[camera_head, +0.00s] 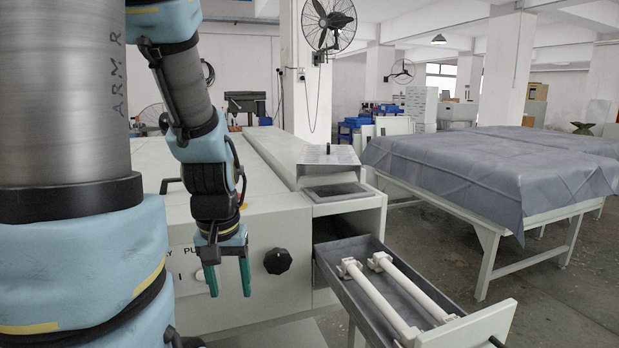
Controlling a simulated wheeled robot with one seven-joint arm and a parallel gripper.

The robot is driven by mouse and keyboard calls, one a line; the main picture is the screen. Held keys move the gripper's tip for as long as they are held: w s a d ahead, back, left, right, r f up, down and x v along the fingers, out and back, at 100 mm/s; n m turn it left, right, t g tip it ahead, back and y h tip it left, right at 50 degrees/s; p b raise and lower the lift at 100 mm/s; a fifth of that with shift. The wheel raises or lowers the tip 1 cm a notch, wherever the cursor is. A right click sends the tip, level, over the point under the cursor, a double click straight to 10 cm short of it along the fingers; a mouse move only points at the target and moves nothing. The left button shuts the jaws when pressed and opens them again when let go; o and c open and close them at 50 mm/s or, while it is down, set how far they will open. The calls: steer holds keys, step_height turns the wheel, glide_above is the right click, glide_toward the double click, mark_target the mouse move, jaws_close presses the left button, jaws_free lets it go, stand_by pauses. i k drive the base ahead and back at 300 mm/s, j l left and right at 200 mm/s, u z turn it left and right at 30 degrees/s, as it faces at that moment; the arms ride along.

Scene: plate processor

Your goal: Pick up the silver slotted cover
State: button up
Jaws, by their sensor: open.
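The light grey machine (250,215) has a black knob (277,261) on its front. An open drawer (385,275) with two white rollers juts out below the opening. A table under a grey cloth (490,165) stands to the right, with floor between.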

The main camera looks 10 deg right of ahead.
mark_target(328, 153)
steer(key=u, duration=0.7)
steer(key=k+l+u, duration=0.1)
steer(key=l+u, duration=0.25)
steer(key=k+l+u, duration=0.15)
steer(key=l+u, duration=0.15)
steer(key=k+l+u, duration=0.2)
steer(key=l+u, duration=0.15)
steer(key=k+l, duration=0.25)
steer(key=l, duration=0.05)
